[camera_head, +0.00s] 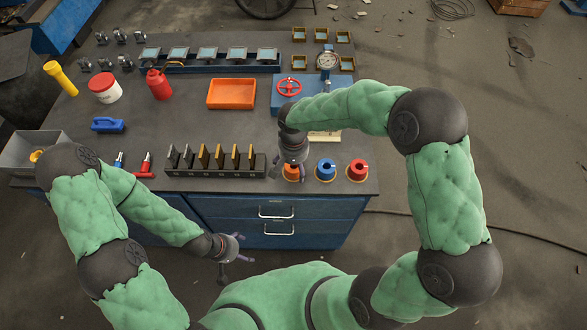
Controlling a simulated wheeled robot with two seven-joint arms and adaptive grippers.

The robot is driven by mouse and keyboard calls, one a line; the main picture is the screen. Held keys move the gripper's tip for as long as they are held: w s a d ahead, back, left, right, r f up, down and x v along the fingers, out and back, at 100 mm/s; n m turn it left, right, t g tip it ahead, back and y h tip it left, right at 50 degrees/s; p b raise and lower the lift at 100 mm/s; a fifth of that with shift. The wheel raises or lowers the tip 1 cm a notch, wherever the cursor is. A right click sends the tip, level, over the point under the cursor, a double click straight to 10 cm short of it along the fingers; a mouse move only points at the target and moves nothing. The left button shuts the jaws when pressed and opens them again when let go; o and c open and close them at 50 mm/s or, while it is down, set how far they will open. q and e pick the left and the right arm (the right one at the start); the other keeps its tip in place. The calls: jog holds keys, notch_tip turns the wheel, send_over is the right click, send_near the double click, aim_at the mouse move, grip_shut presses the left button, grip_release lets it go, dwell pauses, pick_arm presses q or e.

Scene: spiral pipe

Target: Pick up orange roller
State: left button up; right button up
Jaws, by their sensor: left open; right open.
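The orange roller (290,175) sits near the front edge of the workbench (215,120), left of a blue roller (325,170) and a red roller (357,170). It is partly hidden by my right gripper (294,174), which reaches down over it with its jaws open. I cannot tell whether the fingers touch it. My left gripper (228,266) is open and empty, in front of the bench and below its top.
A black rack (215,171) with several upright pieces stands left of the orange roller. Behind are a blue box with a red valve wheel (289,87) and an orange tray (231,94). A grey bin (20,155) is at the left. The middle of the bench is clear.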

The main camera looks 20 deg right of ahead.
jog(key=c, duration=1.4)
jog(key=shift+r, duration=0.1)
jog(key=shift+c, duration=0.2)
